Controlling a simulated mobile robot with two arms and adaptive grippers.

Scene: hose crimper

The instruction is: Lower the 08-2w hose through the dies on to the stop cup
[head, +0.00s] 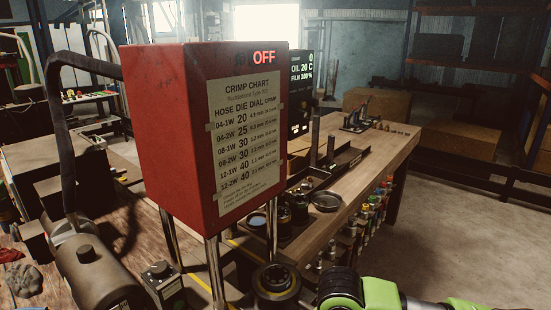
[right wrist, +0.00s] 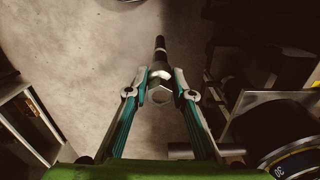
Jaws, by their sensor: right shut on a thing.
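In the right wrist view my right gripper (right wrist: 161,78) is shut on the hose (right wrist: 160,46). The hose's metal hex fitting (right wrist: 160,94) sits between the fingers, and its dark end points away from the gripper over the floor. The crimper's red head (head: 205,135) stands on metal posts in the head view, with a crimp chart on its face and a display reading OFF. The stop cup cannot be made out. My left gripper is out of view.
A grey cylinder (head: 95,265) with a thick black hose stands at left. A round dark part (right wrist: 285,150) is close right of my right gripper.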

